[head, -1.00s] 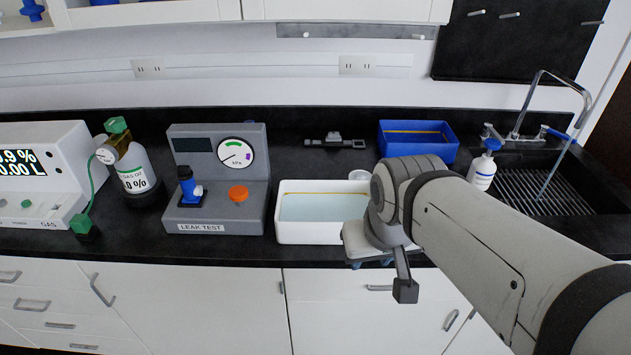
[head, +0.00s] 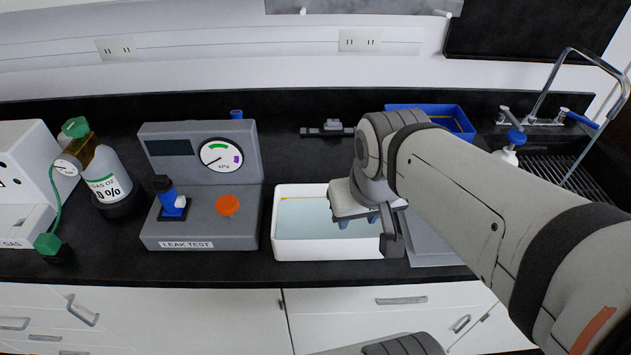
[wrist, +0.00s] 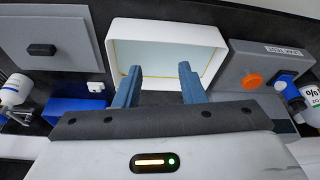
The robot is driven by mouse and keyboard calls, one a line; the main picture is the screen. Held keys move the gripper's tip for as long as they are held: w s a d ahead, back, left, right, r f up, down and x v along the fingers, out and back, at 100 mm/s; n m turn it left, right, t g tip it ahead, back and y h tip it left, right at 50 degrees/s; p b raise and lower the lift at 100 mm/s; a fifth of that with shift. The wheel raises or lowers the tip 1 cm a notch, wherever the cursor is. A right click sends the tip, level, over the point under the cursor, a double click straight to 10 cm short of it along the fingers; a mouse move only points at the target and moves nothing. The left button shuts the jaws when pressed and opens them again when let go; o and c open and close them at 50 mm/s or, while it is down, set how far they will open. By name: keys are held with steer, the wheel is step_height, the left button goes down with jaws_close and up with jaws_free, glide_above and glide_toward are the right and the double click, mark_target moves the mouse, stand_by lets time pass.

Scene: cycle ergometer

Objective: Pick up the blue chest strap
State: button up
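I cannot make out a blue chest strap in either view. My gripper (wrist: 160,82) is open, its two blue fingers apart with nothing between them. In the head view my gripper (head: 358,222) points down over the right part of a white tray (head: 330,252). The tray has a pale blue inside with a thin yellowish line. The wrist view shows the tray (wrist: 117,48) beyond the fingertips. A blue bin (head: 462,122) stands at the back right, partly behind my arm; its inside is mostly hidden. It also shows in the wrist view (wrist: 78,110).
A grey leak-test unit (head: 205,228) stands left of the tray. A gas bottle (head: 105,178) is further left. A flat grey board (head: 435,245) lies right of the tray. A dark grey fixture (head: 328,129) lies behind. A sink (head: 590,180) is far right.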

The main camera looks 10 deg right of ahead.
steer(key=shift+s+a, duration=0.1)
steer(key=shift+s, duration=0.05)
steer(key=shift+o, duration=1.3)
steer(key=shift+w+f+b, duration=0.25)
steer(key=shift+b, duration=0.1)
steer(key=shift+o, duration=0.9)
steer(key=w+f+m+g+y+b, duration=0.1)
steer(key=w+f+m+y+b, duration=0.1)
steer(key=w+f+m+b, duration=0.5)
steer(key=m, duration=0.3)
steer(key=shift+w+d+f+g+b, duration=0.2)
steer(key=shift+f+g+b, duration=0.1)
steer(key=shift+f+g, duration=0.1)
steer(key=m+y+b, duration=0.2)
steer(key=m+b, duration=0.3)
steer(key=m, duration=0.5)
glide_toward(326, 223)
steer(key=shift+d+f+g, duration=0.3)
steer(key=shift+f, duration=0.45)
steer(key=shift+w+a+r+x, duration=0.1)
steer(key=shift+a+x, duration=0.05)
steer(key=shift+x, duration=1.1)
steer(key=shift+w+a+r+x, duration=0.1)
steer(key=shift+a+x, duration=0.1)
steer(key=shift+x, duration=1)
steer(key=shift+w+a+x, duration=0.1)
steer(key=shift+a+x, duration=0.05)
steer(key=shift+x, duration=1.1)
